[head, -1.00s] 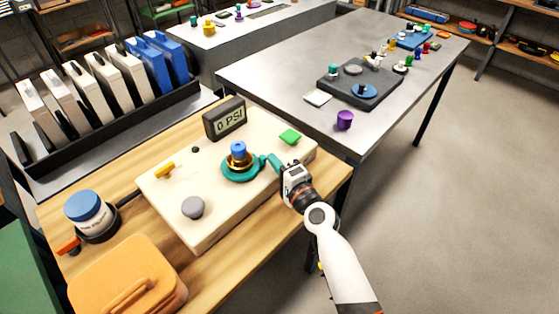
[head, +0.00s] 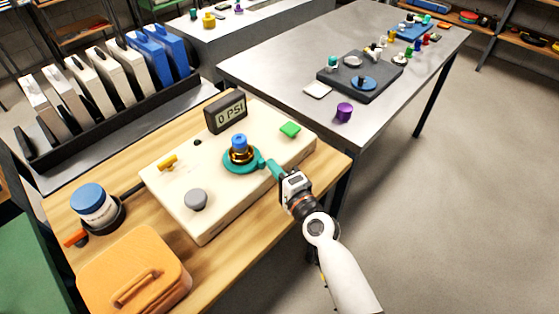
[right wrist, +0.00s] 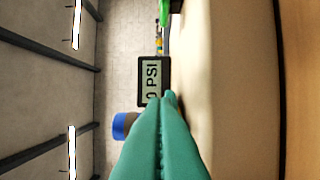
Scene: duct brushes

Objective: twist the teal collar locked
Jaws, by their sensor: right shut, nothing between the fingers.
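The teal collar (head: 241,163) is a flat ring on the cream block, around a gold fitting (head: 239,154) with a blue top (head: 239,140). My right gripper (head: 268,164) comes in from the right; its teal fingers are shut with nothing between them. The tips are at the collar's right side, same colour, so I cannot tell contact from a small gap. In the right wrist view the shut fingers (right wrist: 161,105) fill the lower middle and hide the collar; the blue top (right wrist: 119,125) shows left of them. My left gripper is not in view.
The cream block (head: 205,225) carries a gauge (head: 226,112) reading 0 PSI, a grey knob (head: 197,199), a yellow piece (head: 168,162) and a green piece (head: 290,130). An orange case (head: 135,270) and a blue-lidded jar (head: 92,203) stand at the left on the wooden table.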

